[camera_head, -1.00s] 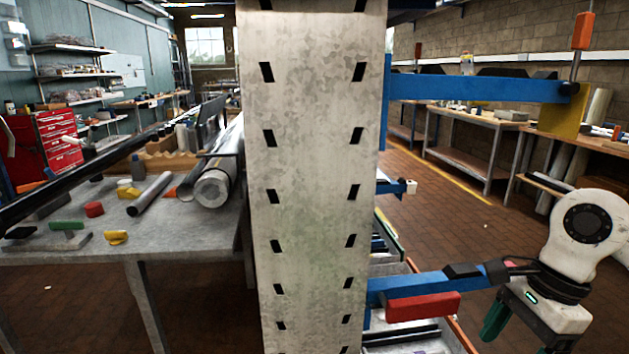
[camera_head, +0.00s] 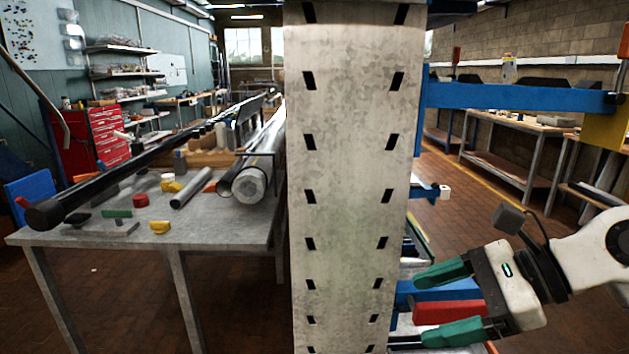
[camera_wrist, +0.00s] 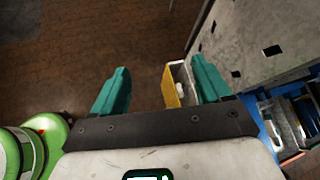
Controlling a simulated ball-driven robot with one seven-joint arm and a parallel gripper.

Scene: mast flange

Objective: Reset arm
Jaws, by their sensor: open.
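My gripper (camera_head: 447,303) is at the lower right of the head view, on the white arm, pointing left toward the galvanized mast (camera_head: 350,200). Its two green fingers are spread apart, with nothing held between them. In the head view the fingers overlap a red block (camera_head: 450,311) and a blue bar behind them; I cannot tell the gap. In the wrist view my gripper (camera_wrist: 158,90) is open over brick floor, and the mast (camera_wrist: 260,40) stands at the upper right.
A grey workbench (camera_head: 215,230) at the left carries pipes (camera_head: 262,165) and small coloured parts. A blue rack arm (camera_head: 510,95) juts right from the mast. In the wrist view a yellow-fronted bin (camera_wrist: 172,88) lies beyond the right finger. Brick floor is clear at the wrist view's upper left.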

